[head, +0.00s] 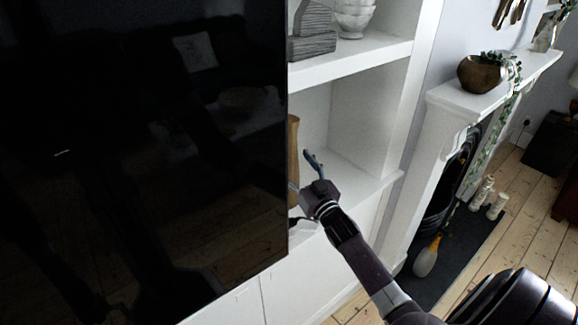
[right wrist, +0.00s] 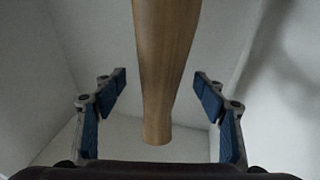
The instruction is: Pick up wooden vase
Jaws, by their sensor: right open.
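The wooden vase (right wrist: 164,70) is a tan, wood-grained piece that narrows and then flares a little at its near end. In the right wrist view it lies between the two blue-padded fingers of my right gripper (right wrist: 160,100), with a gap on each side. In the head view a strip of the vase (head: 293,150) shows in the lower shelf niche, mostly hidden behind the black screen. My right gripper (head: 303,172) is open beside it, one finger raised and the other partly hidden. My left gripper is not in view.
A large black screen (head: 140,130) fills the left and blocks part of the niche. White shelves (head: 360,62) hold stacked bowls (head: 354,18) and a grey ornament (head: 313,35). A fireplace mantel (head: 490,85) with a brown pot (head: 481,74) stands at right.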

